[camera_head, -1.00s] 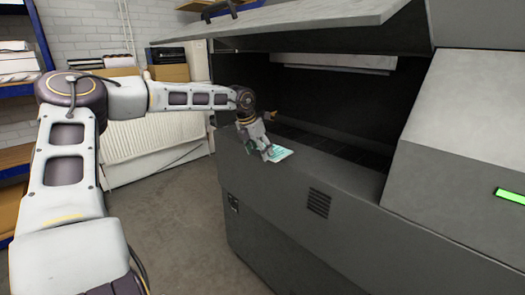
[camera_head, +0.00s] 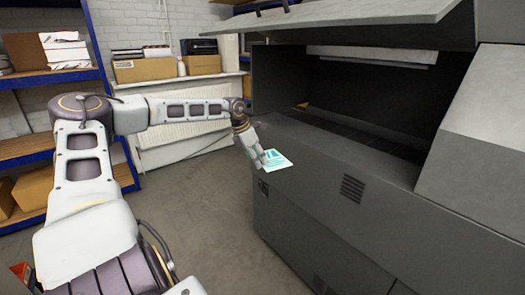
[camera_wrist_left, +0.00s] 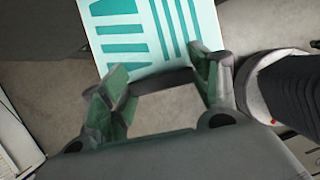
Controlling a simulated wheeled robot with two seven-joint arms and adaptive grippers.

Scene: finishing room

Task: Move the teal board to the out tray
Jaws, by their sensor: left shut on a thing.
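The teal board (camera_head: 277,160) is a flat white and teal striped sheet. My left gripper (camera_head: 262,158) is shut on its near edge and holds it in the air beside the front of the large grey machine. In the left wrist view the board (camera_wrist_left: 150,35) reaches away from the fingertips of the gripper (camera_wrist_left: 165,80), its far end cut off by the top edge. I cannot make out an out tray in these views. My right gripper is not in view.
The grey machine (camera_head: 330,200) with its raised lid (camera_head: 340,22) fills the right side. Blue shelving (camera_head: 85,75) with boxes stands at the left. A white radiator (camera_head: 185,125) is against the back wall. Bare floor (camera_head: 215,215) lies between.

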